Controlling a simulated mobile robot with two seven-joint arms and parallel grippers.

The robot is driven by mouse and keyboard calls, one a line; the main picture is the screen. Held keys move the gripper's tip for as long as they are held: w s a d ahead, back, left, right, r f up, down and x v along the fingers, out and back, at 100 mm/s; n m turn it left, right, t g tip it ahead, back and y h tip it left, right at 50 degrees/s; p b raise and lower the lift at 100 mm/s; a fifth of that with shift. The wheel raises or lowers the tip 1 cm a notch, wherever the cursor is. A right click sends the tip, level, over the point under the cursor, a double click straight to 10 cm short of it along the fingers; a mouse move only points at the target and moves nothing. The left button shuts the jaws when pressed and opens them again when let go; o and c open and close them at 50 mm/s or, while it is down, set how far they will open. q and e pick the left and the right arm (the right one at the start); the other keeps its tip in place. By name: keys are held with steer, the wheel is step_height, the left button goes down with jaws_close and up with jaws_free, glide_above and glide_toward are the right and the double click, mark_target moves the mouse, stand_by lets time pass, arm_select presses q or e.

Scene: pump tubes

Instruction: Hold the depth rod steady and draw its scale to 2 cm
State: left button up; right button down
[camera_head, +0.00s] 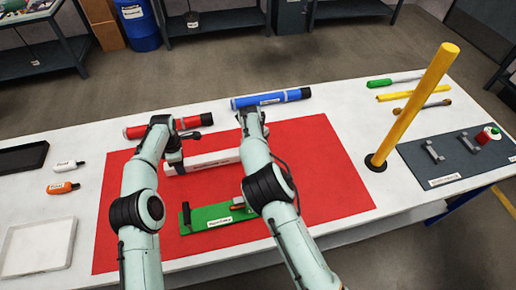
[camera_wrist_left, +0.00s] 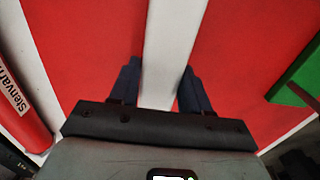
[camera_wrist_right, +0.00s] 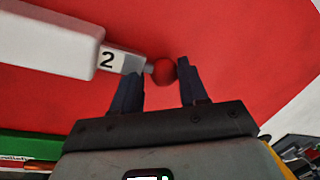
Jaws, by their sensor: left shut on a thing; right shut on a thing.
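The depth rod (camera_head: 208,160) is a long white bar lying on the red mat (camera_head: 320,180). My left gripper (camera_wrist_left: 158,72) is shut across its white body (camera_wrist_left: 172,40), one finger on each side, in the left wrist view. In the right wrist view a short pale scale piece marked "2" (camera_wrist_right: 108,60) shows out of the end of the white body (camera_wrist_right: 45,40). A thin grey stem joins it to a red knob (camera_wrist_right: 163,71). My right gripper (camera_wrist_right: 159,80) is shut on this knob. In the head view my right arm hides the knob and fingertips.
A red tube (camera_head: 190,122) and a blue tube (camera_head: 270,98) lie beyond the rod. A green board (camera_head: 215,217) with an upright dark handle lies nearer. A tall yellow pole (camera_head: 415,102) stands at the right. The mat's right part is clear.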

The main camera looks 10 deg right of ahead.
arm_select(q)
steer(key=shift+a, duration=0.1)
arm_select(e)
steer(key=c, duration=0.6)
jaws_free()
steer(key=shift+d, duration=0.2)
steer(key=r, duration=0.4)
steer(key=s+a+r, duration=0.1)
steer(key=r, duration=0.3)
steer(key=a+r, duration=0.1)
steer(key=r, duration=0.3)
steer(key=shift+s, duration=0.15)
arm_select(q)
steer(key=o, duration=1.4)
step_height(320, 180, up, 12)
arm_select(e)
steer(key=shift+d+f, duration=0.1)
steer(key=shift+f, duration=0.05)
